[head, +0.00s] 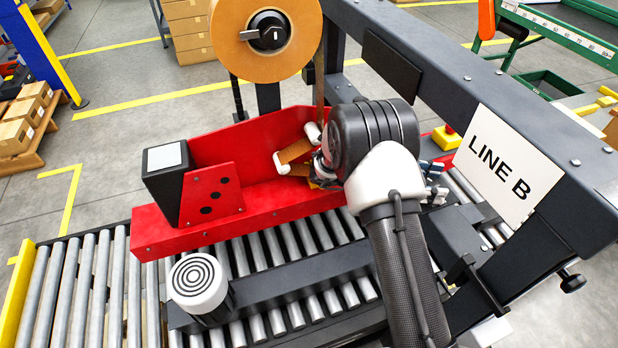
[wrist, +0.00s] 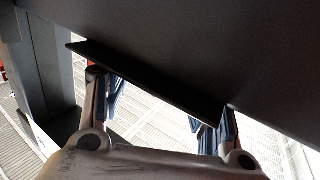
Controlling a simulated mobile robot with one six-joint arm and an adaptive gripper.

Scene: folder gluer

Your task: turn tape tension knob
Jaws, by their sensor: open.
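The tape tension knob (head: 268,31) is a round black knob with a light pointer sticking out to the left. It sits at the centre of the tan tape roll (head: 230,40) at the top of the head view. My gripper (head: 436,184) is well below and to the right of it, partly hidden behind my own wrist. In the wrist view my gripper (wrist: 161,98) has its two fingers wide apart, with nothing held between them. The knob does not show in the wrist view.
A dark machine beam (head: 460,85) with a LINE B sign (head: 499,167) runs along the right. A red tape head (head: 265,150) stands over the rollers (head: 80,285). In the wrist view a thin dark plate (wrist: 145,82) lies close to the fingers.

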